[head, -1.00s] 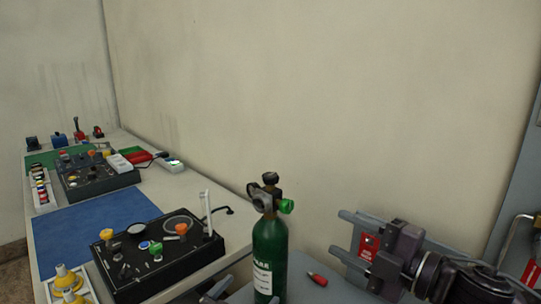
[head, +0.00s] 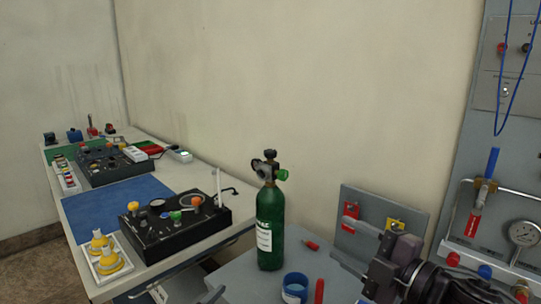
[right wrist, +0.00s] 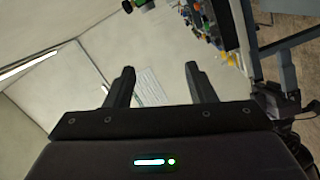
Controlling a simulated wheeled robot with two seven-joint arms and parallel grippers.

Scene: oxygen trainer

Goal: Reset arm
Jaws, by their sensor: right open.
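My right gripper (head: 384,272) is at the lower right of the head view, in front of a small grey panel. In the right wrist view its two dark fingers (right wrist: 160,82) stand apart with nothing between them. The wall shows beyond them. A green oxygen cylinder (head: 270,235) with a valve and regulator on top stands upright on the grey table (head: 235,274), left of the gripper and apart from it.
A bench on the left holds a black control box (head: 175,228), a blue mat (head: 115,207) and yellow cones in a white tray (head: 112,267). A blue cup (head: 294,288) and red-handled tools (head: 319,291) lie near the cylinder. A gauge panel (head: 522,233) stands at right.

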